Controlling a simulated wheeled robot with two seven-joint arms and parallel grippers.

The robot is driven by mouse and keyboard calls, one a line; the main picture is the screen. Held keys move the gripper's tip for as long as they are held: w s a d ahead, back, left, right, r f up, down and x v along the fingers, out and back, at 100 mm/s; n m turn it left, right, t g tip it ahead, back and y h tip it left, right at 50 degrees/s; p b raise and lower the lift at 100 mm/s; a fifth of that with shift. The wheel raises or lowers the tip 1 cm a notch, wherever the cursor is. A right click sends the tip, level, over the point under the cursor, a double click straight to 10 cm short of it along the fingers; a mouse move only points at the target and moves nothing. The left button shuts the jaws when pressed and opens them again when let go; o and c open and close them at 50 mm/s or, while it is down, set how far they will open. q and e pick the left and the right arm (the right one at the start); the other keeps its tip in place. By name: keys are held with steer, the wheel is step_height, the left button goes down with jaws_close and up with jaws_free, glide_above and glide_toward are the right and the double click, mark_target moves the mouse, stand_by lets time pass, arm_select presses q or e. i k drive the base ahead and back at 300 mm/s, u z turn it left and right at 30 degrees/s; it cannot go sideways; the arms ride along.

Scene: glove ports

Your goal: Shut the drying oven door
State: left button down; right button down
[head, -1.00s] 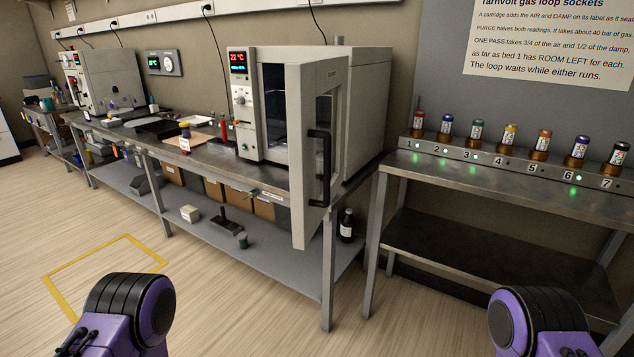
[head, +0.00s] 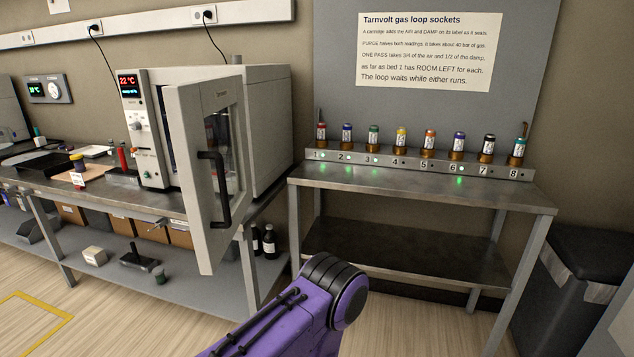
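The drying oven (head: 268,125) is a grey box on the long bench at the left, with a lit display reading 22 °C. Its door (head: 192,150) stands open, swung out toward me past the bench's front edge. The door has a glass window and a black bar handle (head: 217,190). One purple and black arm of mine shows at the bottom centre, below and right of the door and apart from it. Neither gripper's fingers are in the frame.
A steel table (head: 420,185) right of the oven carries a numbered rack (head: 400,163) of several cartridges. Dark bottles (head: 270,241) stand on the bench's lower shelf. A dark bin (head: 590,265) is at the far right. The wooden floor in front is clear.

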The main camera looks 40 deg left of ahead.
mark_target(186, 104)
steer(key=z, duration=0.4)
steer(key=i, duration=1.6)
steer(key=u, duration=3.15)
